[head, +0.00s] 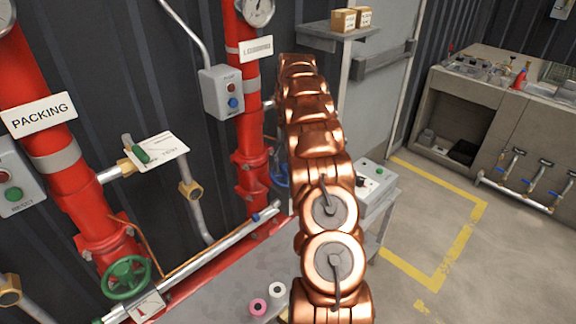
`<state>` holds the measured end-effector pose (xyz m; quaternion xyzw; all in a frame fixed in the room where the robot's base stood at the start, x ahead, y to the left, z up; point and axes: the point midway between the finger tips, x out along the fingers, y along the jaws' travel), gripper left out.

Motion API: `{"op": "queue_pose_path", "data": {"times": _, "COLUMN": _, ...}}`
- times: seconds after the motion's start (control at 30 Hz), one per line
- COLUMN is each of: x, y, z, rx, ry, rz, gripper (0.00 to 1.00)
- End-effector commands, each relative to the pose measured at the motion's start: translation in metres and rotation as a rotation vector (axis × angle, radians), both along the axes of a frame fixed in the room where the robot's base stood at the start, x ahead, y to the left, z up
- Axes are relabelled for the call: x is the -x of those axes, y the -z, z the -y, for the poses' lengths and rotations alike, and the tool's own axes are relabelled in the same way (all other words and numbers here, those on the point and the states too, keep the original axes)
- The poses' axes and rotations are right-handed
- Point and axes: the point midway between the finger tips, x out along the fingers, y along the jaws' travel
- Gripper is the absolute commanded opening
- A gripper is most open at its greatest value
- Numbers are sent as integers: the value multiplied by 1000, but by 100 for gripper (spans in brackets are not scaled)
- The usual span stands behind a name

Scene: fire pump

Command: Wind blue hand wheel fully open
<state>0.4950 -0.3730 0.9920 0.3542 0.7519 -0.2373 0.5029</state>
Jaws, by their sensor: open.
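A small part of a blue hand wheel (281,182) shows just right of the middle red pipe (248,150). My copper-coloured arm hides most of it, so how far it is turned cannot be told. My arm rises through the middle of the head view and reaches away toward the wall. My gripper is hidden behind the arm, so its place relative to the wheel cannot be seen.
A green hand wheel (127,278) sits on the left red pipe (75,180). A button box (222,92) hangs by the middle pipe. A grey cart (375,192) stands right of my arm. Yellow-marked floor (420,220) is clear toward the workbench (505,125).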

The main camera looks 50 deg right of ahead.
Motion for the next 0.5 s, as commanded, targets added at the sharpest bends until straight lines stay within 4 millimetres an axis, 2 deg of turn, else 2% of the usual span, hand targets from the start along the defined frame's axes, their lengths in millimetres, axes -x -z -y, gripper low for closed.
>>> {"op": "queue_pose_path", "data": {"times": 0.3, "x": 1, "y": 4, "z": -1, "rx": -4, "ry": 394, "rz": 0, "gripper": 57}}
{"op": "queue_pose_path", "data": {"times": 0.5, "x": 1, "y": 3, "z": 0, "rx": -2, "ry": 588, "rz": 0, "gripper": 57}}
